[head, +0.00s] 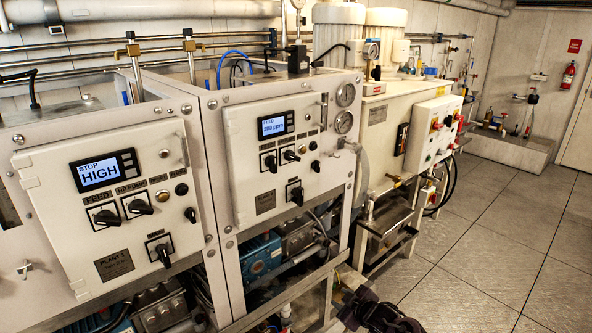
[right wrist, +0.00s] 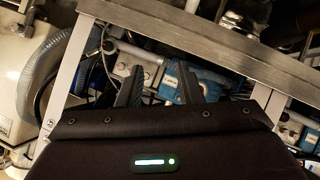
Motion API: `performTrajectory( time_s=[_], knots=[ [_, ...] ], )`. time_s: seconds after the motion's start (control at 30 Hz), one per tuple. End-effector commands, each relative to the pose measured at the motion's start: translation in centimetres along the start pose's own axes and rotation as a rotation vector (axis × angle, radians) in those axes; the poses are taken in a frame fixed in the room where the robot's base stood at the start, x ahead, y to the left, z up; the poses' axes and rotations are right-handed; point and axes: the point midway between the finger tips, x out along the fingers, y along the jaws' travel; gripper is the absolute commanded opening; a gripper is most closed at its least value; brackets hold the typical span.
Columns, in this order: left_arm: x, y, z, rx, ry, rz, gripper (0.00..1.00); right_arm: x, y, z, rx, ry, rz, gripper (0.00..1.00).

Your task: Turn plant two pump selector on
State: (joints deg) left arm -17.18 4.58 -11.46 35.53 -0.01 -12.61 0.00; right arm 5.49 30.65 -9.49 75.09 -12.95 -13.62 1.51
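The plant two panel (head: 285,155) is the white door in the middle of the head view, with a small lit display (head: 272,127) reading about 200 ppm. Below the display are two black rotary selectors, a left one (head: 270,162) and a right one (head: 291,156). A third black selector (head: 296,194) sits lower. Their labels are too small to read, so I cannot tell which is the pump selector. My right gripper (head: 385,312) is low at the bottom edge, well below the panel. In the right wrist view its two fingers (right wrist: 158,75) are apart and empty. My left gripper is not in view.
The plant 1 panel (head: 110,205), with its display (head: 98,173) reading STOP HIGH, stands at left. Blue pumps (head: 261,255) and metal frame rails lie under the panels. A white control box (head: 434,130) is further right. The tiled floor (head: 500,235) at right is clear.

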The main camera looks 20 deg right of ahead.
Motion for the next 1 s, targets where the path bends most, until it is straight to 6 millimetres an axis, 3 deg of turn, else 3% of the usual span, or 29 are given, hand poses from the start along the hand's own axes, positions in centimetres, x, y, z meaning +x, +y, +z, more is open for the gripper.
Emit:
performTrajectory(
  time_s=[0.03, 0.1, 0.2, 0.3, 0.4, 0.5, 0.6, 1.0],
  knots=[
    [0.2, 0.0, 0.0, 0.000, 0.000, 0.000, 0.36, -0.8, 3.4, -5.3, -0.062, 0.085, 0.032, 0.33],
    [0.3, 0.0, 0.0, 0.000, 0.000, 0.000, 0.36, -2.7, 7.0, -12.3, -0.147, 0.192, 0.065, 0.33],
    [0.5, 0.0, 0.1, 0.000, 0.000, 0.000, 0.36, -6.8, 10.4, -21.4, -0.279, 0.332, 0.109, 0.33],
    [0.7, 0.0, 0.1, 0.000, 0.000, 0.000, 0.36, -11.3, 12.1, -28.5, -0.403, 0.442, 0.147, 0.33],
    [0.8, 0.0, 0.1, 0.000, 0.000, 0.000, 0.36, -15.0, 12.5, -33.1, -0.500, 0.515, 0.173, 0.33],
    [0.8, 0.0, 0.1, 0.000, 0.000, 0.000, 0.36, -17.2, 12.4, -35.5, -0.556, 0.554, 0.187, 0.33],
    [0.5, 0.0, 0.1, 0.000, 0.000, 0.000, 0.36, -17.7, 12.4, -36.5, -0.573, 0.568, 0.191, 0.33],
    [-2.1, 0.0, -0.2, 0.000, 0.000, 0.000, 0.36, -12.9, 12.7, -40.0, -0.569, 0.568, 0.192, 0.33]
  ],
)
